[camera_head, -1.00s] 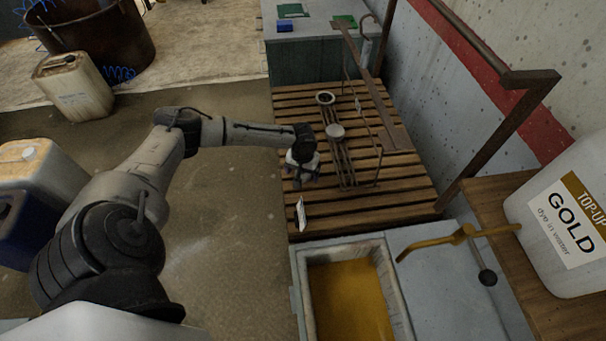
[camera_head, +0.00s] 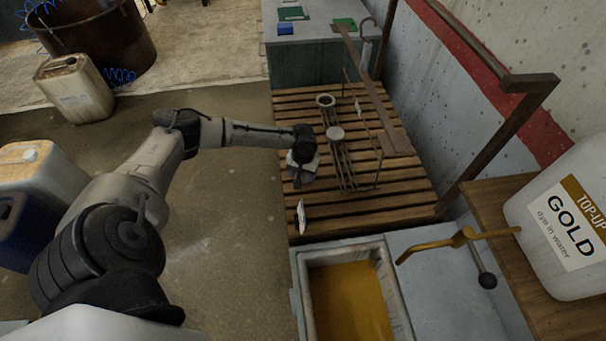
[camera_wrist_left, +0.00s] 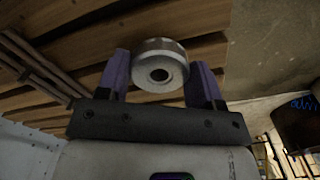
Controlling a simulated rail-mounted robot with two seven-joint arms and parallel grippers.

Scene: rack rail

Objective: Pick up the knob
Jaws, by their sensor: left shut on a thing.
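The knob (camera_wrist_left: 160,64) is a round silver-grey metal piece with a dark hole in its face, in the left wrist view. My left gripper (camera_wrist_left: 162,78) has its two purple fingers on either side of it and is shut on it. In the head view my left gripper (camera_head: 299,178) is over the left part of the slatted wooden rack; the knob cannot be made out there. My right gripper is not in view.
A trough of yellow liquid (camera_head: 350,300) and a rusty frame (camera_head: 497,145) are nearby.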

